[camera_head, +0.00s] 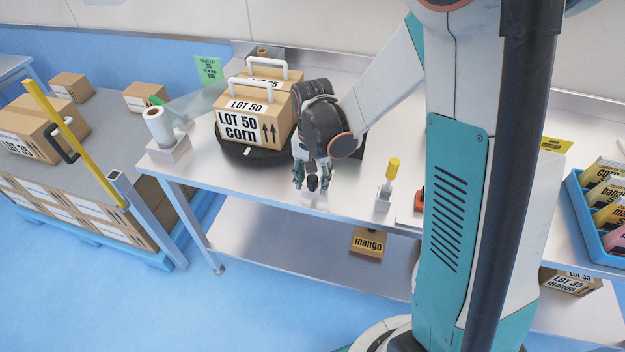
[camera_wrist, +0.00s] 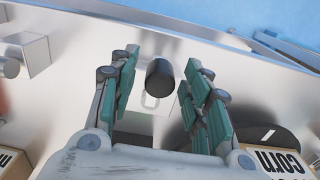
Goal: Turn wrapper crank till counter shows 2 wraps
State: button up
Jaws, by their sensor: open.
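My gripper (camera_head: 312,172) is open over the front edge of the steel table, with its fingers pointing down. In the wrist view, the black crank knob (camera_wrist: 160,78) stands between the green finger pads with a gap on both sides. The knob also shows between the fingertips in the head view (camera_head: 312,183). The crank's arm is mostly hidden. Left of my gripper, the black turntable (camera_head: 236,151) bears a carton marked LOT 50 corn (camera_head: 240,130) with a white handle. A white film roll (camera_head: 160,127) stands on a block to its left. I cannot make out a counter reading.
A yellow-handled tool (camera_head: 392,170) stands in a holder to the right. A second handled carton (camera_head: 270,73) is behind the first. A left bench carries cartons and a yellow bar (camera_head: 75,143). A blue tray (camera_head: 576,190) of pouches is at far right.

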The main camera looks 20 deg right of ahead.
grip_shut()
